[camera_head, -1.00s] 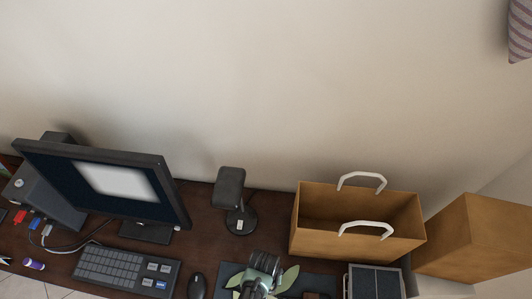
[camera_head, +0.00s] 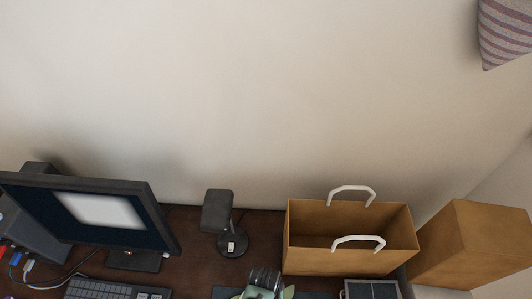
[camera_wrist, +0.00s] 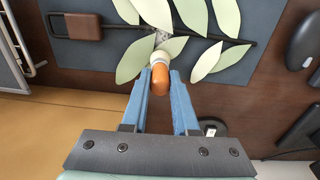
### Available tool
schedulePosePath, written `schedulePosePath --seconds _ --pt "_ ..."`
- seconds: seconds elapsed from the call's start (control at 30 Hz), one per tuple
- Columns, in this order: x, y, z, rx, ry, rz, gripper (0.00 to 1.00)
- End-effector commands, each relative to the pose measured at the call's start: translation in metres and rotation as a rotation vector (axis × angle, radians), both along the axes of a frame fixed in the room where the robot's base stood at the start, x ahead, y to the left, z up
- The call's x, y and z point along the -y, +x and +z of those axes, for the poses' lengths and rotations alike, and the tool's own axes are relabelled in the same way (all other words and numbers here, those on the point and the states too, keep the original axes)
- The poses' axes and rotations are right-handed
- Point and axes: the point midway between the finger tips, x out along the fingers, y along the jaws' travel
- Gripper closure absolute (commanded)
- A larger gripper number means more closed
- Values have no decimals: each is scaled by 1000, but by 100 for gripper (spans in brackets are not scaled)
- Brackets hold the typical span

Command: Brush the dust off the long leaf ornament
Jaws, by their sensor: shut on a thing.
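In the wrist view the leaf ornament (camera_wrist: 228,16) has several pale green leaves along a thin dark stem, with a brown block (camera_wrist: 83,26) at its left end. It lies on a dark grey mat (camera_wrist: 262,18). My gripper (camera_wrist: 160,76) is shut on a brush (camera_wrist: 159,80) with an orange handle and a pale collar. The brush's head end is over or against the middle of the ornament; contact cannot be told. A greyish speckled patch shows there. In the head view, my gripper is at the bottom edge and the ornament (camera_head: 288,292) is mostly cut off.
A brown paper bag (camera_head: 345,260) with white handles stands right of the arm, beside a dark tray (camera_head: 371,290). A lamp-like black stand (camera_head: 232,244), a monitor (camera_head: 150,225) and a keyboard (camera_head: 110,291) are to the left. A mouse (camera_wrist: 305,42) shows in the wrist view.

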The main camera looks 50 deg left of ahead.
Motion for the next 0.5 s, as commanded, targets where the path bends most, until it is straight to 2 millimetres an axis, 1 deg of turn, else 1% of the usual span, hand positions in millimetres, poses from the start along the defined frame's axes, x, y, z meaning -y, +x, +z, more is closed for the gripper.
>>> schedulePosePath --seconds 0.03,0.1,0.33,0.5 --pt "6 -6 1 -8 -5 -3 100" --pt "10 -11 0 -9 -6 -2 100" --pt "16 -16 -1 -9 -6 -1 100" --pt "26 -25 1 -11 -6 -2 100"
